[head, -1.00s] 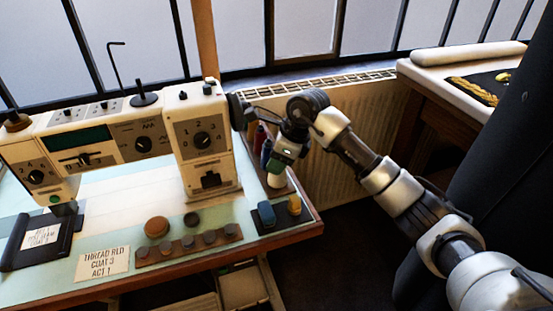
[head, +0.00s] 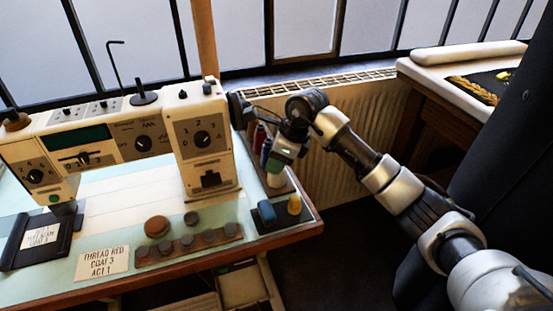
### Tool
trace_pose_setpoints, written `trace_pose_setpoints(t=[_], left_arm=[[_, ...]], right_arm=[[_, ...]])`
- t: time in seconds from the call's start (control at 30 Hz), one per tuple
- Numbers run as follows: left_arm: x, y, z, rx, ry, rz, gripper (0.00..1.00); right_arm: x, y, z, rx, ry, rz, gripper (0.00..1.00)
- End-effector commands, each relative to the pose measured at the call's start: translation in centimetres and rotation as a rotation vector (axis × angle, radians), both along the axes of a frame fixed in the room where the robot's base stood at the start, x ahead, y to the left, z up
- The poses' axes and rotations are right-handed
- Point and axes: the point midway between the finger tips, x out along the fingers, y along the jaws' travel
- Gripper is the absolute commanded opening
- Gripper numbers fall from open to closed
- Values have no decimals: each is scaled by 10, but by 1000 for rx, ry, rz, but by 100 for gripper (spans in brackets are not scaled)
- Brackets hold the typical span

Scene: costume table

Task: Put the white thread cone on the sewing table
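The sewing table (head: 185,262) has a pale blue top and carries a large cream sewing machine (head: 205,140). My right gripper (head: 277,171) points down over the table's right end, beside the machine. A small white piece (head: 275,181), possibly the white thread cone, shows right at its fingertips. Whether the fingers are closed on it, and whether it touches the surface below, I cannot tell. A red thread cone (head: 259,137) and a dark blue one (head: 266,152) stand just left of the gripper. My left gripper is out of view.
A dark tray (head: 287,221) with a blue piece (head: 266,214) and a yellow piece (head: 294,204) lies at the table's front right corner. A wooden bobbin rack (head: 188,246) and a paper card (head: 103,262) lie left of it. A radiator (head: 345,165) stands behind.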

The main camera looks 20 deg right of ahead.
Motion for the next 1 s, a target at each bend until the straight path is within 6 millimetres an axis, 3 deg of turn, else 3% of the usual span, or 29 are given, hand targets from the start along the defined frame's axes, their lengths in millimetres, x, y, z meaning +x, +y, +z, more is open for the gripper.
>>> trace_pose_setpoints(t=[0.03, 0.2, 0.6, 0.7, 1.0], left_arm=[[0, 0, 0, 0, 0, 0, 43], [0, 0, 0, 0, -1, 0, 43], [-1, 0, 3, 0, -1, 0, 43], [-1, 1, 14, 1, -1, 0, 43], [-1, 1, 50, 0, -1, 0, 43]], right_arm=[[0, -2, 1, -2, -2, -2, 43], [0, -2, 1, -2, -2, -2, 68], [-1, -1, 4, 0, 0, -1, 68], [0, 6, 19, 0, -2, 1, 68], [1, -18, 76, -4, -3, -7, 68]])
